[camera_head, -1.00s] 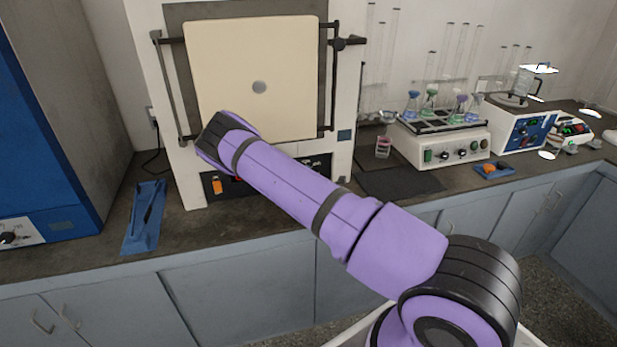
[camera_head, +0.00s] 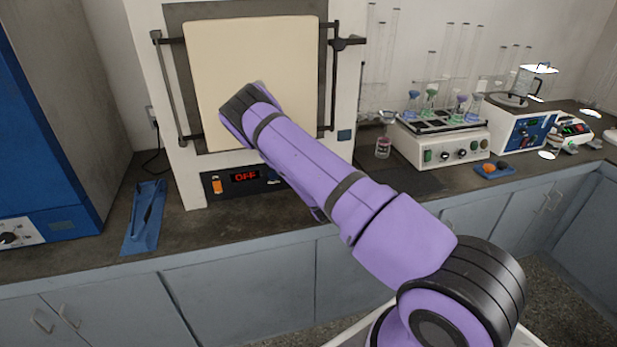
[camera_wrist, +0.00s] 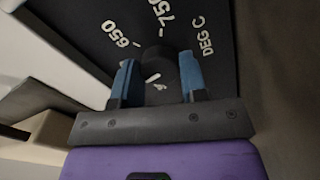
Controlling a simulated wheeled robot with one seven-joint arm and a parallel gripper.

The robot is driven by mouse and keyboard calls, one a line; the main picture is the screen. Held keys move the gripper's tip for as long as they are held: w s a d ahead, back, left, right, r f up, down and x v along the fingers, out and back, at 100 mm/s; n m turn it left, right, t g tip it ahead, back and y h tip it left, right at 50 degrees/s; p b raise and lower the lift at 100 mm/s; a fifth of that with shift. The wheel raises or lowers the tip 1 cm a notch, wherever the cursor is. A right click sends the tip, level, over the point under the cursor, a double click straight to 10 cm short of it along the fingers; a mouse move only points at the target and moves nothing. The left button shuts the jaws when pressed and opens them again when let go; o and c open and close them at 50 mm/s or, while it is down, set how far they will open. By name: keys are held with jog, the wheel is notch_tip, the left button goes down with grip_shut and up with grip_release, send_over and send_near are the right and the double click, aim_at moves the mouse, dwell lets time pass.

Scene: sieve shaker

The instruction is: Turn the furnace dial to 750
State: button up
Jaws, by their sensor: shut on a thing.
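The furnace dial (camera_wrist: 158,62) is a dark round knob on a black panel in the wrist view, with pale 650 and 750 marks and "DEG C" around it. My gripper (camera_wrist: 158,78) has its blue fingers on either side of the dial, shut on it. A small white mark shows between the fingers; I cannot tell exactly which number it points to. In the head view the furnace (camera_head: 345,105) stands on the counter with its cream door (camera_head: 290,75) shut. Its red display (camera_head: 245,176) reads OFF. My arm hides the dial and the gripper there.
An orange switch (camera_head: 217,186) sits left of the display. A blue tray (camera_head: 145,220) lies left of the furnace. A dark mat (camera_head: 405,182), a small beaker (camera_head: 383,148) and a shaker with flasks (camera_head: 440,145) stand to the right.

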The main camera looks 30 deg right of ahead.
dwell(0.5)
jog(key=o, duration=0.9)
jog(key=v, duration=1)
jog(key=shift+s+a, duration=0.1)
jog(key=shift+s, duration=0.3)
